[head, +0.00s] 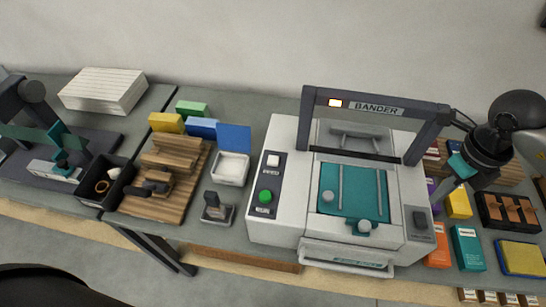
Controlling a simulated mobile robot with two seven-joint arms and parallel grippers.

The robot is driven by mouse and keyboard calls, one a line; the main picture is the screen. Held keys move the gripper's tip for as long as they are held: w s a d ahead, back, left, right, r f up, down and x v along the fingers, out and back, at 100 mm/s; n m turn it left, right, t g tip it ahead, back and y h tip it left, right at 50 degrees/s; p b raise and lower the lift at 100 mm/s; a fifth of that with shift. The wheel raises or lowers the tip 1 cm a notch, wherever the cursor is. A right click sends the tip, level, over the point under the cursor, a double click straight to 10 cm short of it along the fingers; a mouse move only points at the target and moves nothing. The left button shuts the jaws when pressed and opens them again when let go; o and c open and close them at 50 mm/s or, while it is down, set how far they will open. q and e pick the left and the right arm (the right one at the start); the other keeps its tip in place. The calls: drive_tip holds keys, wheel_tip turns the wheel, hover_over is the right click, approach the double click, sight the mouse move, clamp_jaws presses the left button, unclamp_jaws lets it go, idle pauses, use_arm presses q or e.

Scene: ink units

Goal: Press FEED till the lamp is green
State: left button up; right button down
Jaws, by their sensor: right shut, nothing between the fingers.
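The banding machine (281,221), marked BANDER on its dark arch, stands right of centre. Lower on that panel is a round green button or lamp (265,197). A small lamp window (335,103) on the arch glows whitish with an amber edge. My right gripper (439,198) is shut and empty, pointing down beside the machine's right side, well away from the FEED button.
Left of the machine are a white tray (231,169), a small stand (217,209) and a wooden board (164,202). Colored boxes, including a teal one (467,248), crowd the right side. White stacked paper (103,90) lies at the back left.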

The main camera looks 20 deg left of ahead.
use_arm(q)
clamp_jaws()
idle(1.6)
